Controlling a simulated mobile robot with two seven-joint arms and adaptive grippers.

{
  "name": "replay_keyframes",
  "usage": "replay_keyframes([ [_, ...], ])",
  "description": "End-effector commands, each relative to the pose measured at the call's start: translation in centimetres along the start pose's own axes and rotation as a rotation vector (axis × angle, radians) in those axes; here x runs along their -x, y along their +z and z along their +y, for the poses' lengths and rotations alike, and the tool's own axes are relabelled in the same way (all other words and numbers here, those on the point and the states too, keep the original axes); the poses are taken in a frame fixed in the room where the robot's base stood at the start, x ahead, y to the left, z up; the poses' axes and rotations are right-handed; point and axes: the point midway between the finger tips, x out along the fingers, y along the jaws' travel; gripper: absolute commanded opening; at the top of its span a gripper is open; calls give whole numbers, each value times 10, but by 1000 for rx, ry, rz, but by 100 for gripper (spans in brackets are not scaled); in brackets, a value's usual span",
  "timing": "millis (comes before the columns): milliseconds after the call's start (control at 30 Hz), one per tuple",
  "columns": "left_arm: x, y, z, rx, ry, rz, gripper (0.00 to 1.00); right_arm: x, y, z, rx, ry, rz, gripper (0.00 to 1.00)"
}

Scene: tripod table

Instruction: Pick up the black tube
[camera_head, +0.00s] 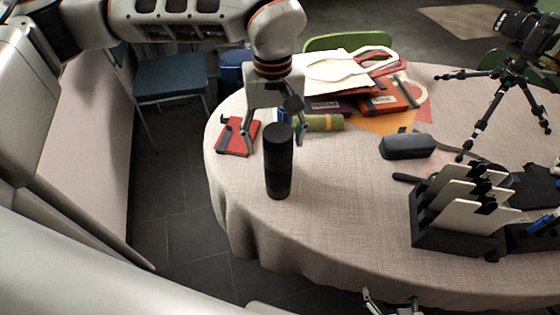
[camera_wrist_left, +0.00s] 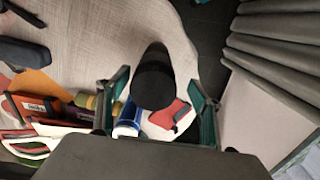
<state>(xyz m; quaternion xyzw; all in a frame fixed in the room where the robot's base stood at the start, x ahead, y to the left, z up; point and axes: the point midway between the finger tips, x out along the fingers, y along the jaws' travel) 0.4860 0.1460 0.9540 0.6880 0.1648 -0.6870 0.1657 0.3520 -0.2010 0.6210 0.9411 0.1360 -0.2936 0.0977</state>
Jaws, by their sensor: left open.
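The black tube (camera_head: 278,165) stands upright on the cloth-covered table (camera_head: 330,220), near its left edge. My left gripper (camera_head: 268,130) is open just behind the tube in the head view, and the tube hides part of it. In the left wrist view the tube (camera_wrist_left: 153,75) shows between the two spread fingers (camera_wrist_left: 160,105), slightly beyond them. I cannot tell whether a finger touches it. My right gripper (camera_head: 392,304) shows only in part at the bottom edge of the head view, and its jaw state is unclear.
A red item (camera_head: 238,137) and a green-yellow roll (camera_head: 322,122) lie behind the tube. A dark case (camera_head: 407,145), a black rack with boards (camera_head: 455,215) and a tripod (camera_head: 500,90) stand to the right. The front middle is clear.

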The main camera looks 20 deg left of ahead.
Motion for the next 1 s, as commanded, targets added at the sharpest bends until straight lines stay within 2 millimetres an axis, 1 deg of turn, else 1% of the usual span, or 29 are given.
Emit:
replay_keyframes([
  [200, -22, 0, 0, 0, -4, -2, 65, 0, 2, 1, 3, 0, -2, 64],
  [367, -38, -2, 3, 0, -3, -3, 65, 0, 1, 1, 3, 0, -2, 64],
  [500, -59, -5, 8, 0, -3, -4, 65, 0, 1, 1, 3, 1, -1, 64],
  [600, -70, -5, 7, 0, -3, -3, 65, 0, 2, 1, 3, 1, -2, 64],
  [700, -76, -6, 8, 1, -2, -2, 65, 0, 2, 1, 3, 1, -2, 64],
  [933, -77, -6, 8, 0, -1, -1, 65, 0, 2, 1, 3, 1, -2, 64],
  [967, -77, -6, 8, 0, -1, -1, 60, 0, 2, 1, 3, 1, -2, 64],
  [1000, -77, -6, 8, 0, -1, -1, 50, 0, 2, 1, 3, 1, -2, 64],
])
